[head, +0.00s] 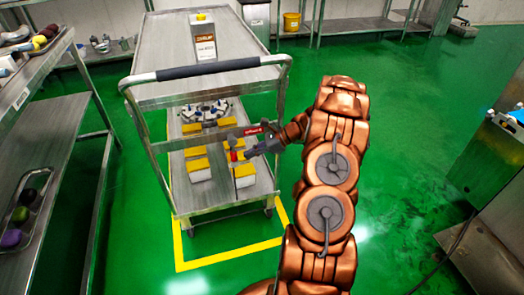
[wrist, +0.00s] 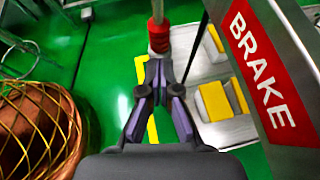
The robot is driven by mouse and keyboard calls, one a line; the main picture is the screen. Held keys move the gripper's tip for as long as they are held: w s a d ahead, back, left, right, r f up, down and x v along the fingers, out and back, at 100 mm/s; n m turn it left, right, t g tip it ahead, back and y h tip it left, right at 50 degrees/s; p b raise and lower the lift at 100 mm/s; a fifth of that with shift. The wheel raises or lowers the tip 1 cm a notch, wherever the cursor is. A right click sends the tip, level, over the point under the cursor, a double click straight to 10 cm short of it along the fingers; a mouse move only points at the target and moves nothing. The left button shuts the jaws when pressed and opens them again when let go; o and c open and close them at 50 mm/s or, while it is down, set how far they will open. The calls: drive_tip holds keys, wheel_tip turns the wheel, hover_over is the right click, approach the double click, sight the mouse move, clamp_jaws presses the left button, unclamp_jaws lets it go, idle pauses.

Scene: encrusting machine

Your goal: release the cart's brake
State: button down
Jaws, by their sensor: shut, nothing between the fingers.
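The metal cart (head: 136,138) stands with its padded handle toward me. A red BRAKE label (head: 253,130) is on a grey bar at its near side; the label is large at the right of the wrist view (wrist: 262,65). A thin upright brake lever with a red grip (head: 232,141) stands beside the bar. In the wrist view the red part (wrist: 159,36) is just beyond my fingertips. My gripper (head: 249,151) is shut and empty, its fingers converging just short of the red part (wrist: 157,62). Whether they touch it cannot be told.
White boxes with yellow tops (head: 198,169) sit on the cart's lower shelf, and a carton (head: 203,38) on its top. A yellow floor line (head: 228,258) surrounds the cart. Steel shelving (head: 55,125) stands close at left. Green floor is open at right.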

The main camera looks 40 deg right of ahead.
drive_tip(key=shift+w+a, duration=0.6)
drive_tip(key=shift+a, duration=0.3)
